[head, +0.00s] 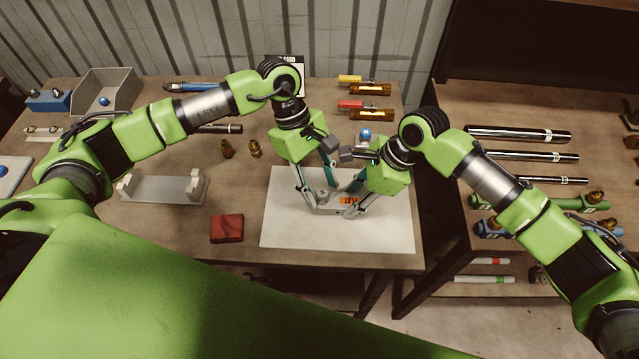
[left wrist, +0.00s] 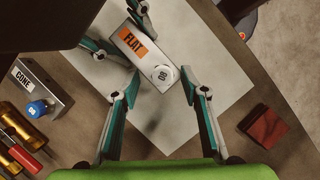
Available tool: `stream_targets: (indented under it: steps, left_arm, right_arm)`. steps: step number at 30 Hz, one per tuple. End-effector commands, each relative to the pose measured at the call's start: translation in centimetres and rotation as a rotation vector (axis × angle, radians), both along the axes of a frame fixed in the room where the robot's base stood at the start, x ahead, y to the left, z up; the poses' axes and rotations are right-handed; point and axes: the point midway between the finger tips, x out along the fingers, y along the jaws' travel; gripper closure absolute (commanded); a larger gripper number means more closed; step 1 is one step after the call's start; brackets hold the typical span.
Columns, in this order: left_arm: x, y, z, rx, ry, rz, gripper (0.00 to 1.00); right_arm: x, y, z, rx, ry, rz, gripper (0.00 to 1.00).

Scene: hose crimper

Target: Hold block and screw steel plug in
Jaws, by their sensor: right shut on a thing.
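The grey metal block (head: 328,209), with an orange FLAT label, lies on the white mat (head: 285,230); it also shows in the left wrist view (left wrist: 148,52). The round steel plug (left wrist: 163,76), marked 08, stands at one end of the block; how deep it sits I cannot tell. It also shows in the head view (head: 323,191). My left gripper (left wrist: 160,73) points down over the plug, its two fingers open on either side with gaps. My right gripper (head: 355,203) is shut on the block near the label end. Its grip is partly hidden.
A dark red block (head: 227,228) lies left of the mat. A grey bracket (head: 163,190) and brass fittings (head: 254,149) stand further left. A grey CONE block (left wrist: 36,95) with a blue plug (left wrist: 37,108) is behind the mat. The front mat area is bare.

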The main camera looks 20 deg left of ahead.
Motion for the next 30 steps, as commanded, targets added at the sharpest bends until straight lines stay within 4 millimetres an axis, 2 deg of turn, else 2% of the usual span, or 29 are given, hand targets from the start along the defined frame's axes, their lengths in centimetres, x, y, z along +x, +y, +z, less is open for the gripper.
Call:
stream_targets:
  steps: [5,8,21,24,30]
  left_arm:
    - [0.1,0.1,0.2,-0.001,-0.001,0.002,0.59]
    - [0.3,0.4,1.0,0.0,-0.003,0.002,0.59]
    - [1.5,3.4,9.0,0.0,-0.005,0.002,0.59]
    - [1.7,3.9,10.2,-0.001,-0.004,0.002,0.59]
    - [1.7,4.2,11.1,0.0,-0.002,0.001,0.59]
  right_arm:
    - [0.1,-0.1,-0.1,-0.001,0.0,-0.003,1.0]
    - [0.1,0.0,-0.1,0.0,-0.001,-0.004,1.0]
    - [0.2,0.0,0.0,0.001,-0.002,-0.004,1.0]
    - [0.2,0.0,0.0,0.001,-0.002,-0.004,1.0]
    - [0.2,0.0,0.0,0.002,-0.002,-0.004,1.0]
